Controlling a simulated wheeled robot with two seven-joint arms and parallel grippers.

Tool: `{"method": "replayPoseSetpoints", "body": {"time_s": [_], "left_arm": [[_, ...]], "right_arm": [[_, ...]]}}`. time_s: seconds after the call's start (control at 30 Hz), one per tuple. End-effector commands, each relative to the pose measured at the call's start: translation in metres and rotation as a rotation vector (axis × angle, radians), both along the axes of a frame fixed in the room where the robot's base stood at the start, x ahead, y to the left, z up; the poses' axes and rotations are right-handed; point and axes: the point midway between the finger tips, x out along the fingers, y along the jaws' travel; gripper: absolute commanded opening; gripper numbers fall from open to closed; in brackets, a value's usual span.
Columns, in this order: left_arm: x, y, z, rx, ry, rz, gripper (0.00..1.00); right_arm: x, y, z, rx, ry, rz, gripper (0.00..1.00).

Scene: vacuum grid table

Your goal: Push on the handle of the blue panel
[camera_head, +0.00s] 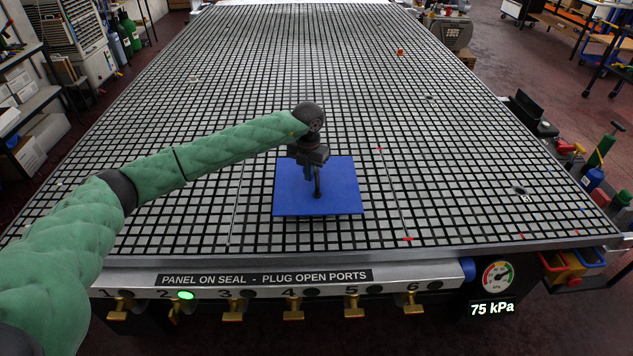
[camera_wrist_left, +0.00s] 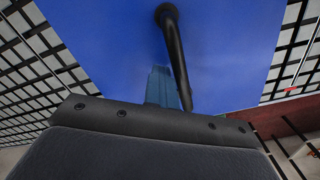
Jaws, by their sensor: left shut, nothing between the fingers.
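The blue panel (camera_head: 345,190) lies flat on the grid table near its front edge; it fills much of the left wrist view (camera_wrist_left: 100,40). Its black bar handle (camera_head: 318,186) stands up from the panel, and its bent bar shows in the left wrist view (camera_wrist_left: 176,50). My left gripper (camera_head: 308,178) points down over the panel, shut and empty. In the left wrist view its fingers (camera_wrist_left: 161,88) are right beside the handle bar; I cannot tell whether they touch it. The gripper and wrist partly cover the panel's far part. My right gripper is not in view.
The black grid table (camera_head: 450,130) is mostly bare around the panel. Small red marks lie to the panel's right. The front rail holds brass valves (camera_head: 293,308), a green light (camera_head: 186,296) by number 2, and a gauge (camera_head: 497,275) with a display reading 75 kPa.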

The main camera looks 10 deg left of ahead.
Motion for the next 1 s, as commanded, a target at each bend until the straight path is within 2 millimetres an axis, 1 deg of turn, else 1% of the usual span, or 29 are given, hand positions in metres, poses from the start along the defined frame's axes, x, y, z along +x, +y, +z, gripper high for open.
{"method": "replayPoseSetpoints", "body": {"time_s": [0.03, 1.0], "left_arm": [[-0.0001, -0.0043, 0.0, -0.006, -0.002, -0.005, 0.0], [-0.001, -0.0055, -0.0005, -0.007, -0.001, -0.007, 0.0]], "right_arm": [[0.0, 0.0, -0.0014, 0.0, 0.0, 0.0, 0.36], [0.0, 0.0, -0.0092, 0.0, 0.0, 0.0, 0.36]]}}
